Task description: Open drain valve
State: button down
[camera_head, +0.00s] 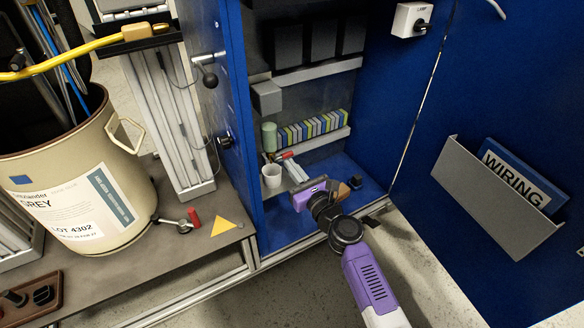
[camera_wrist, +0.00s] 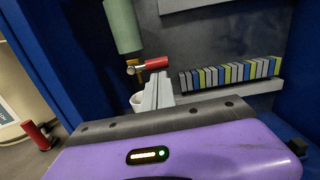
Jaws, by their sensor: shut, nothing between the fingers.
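A pale green cylinder (camera_head: 269,136) hangs inside the blue cabinet; it also shows in the wrist view (camera_wrist: 123,26). Below it is a small valve with a red lever handle (camera_wrist: 157,64), which points right in the wrist view. The red handle also shows in the head view (camera_head: 286,156). A white cup (camera_head: 272,177) stands below the valve. My gripper (camera_head: 289,163) is shut and empty. In the wrist view its grey fingertips (camera_wrist: 158,76) lie just below the red handle in the picture. I cannot tell whether they touch it. The fingers partly hide the cup.
A row of coloured terminal blocks (camera_head: 312,127) is right of the valve. The cabinet door (camera_head: 500,100) with a wiring pocket (camera_head: 485,190) stands open at right. A drum (camera_head: 80,180) and another red-handled valve (camera_head: 193,218) are on the bench at left.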

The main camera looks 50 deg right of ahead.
jog(key=shift+d+r+n, duration=0.1)
jog(key=shift+r+n, duration=0.2)
jog(key=shift+n, duration=0.4)
jog(key=r+n, duration=0.2)
jog(key=n, duration=0.3)
jog(key=a+r+n+p, duration=0.1)
jog(key=n, duration=0.5)
jog(key=r+n+y+p, duration=0.1)
jog(key=r+n, duration=0.1)
jog(key=n, duration=0.4)
jog(key=shift+w+a+r, duration=0.2)
jog(key=shift+a+r, duration=0.1)
jog(key=shift+a, duration=0.05)
jog(key=shift+n, duration=0.3)
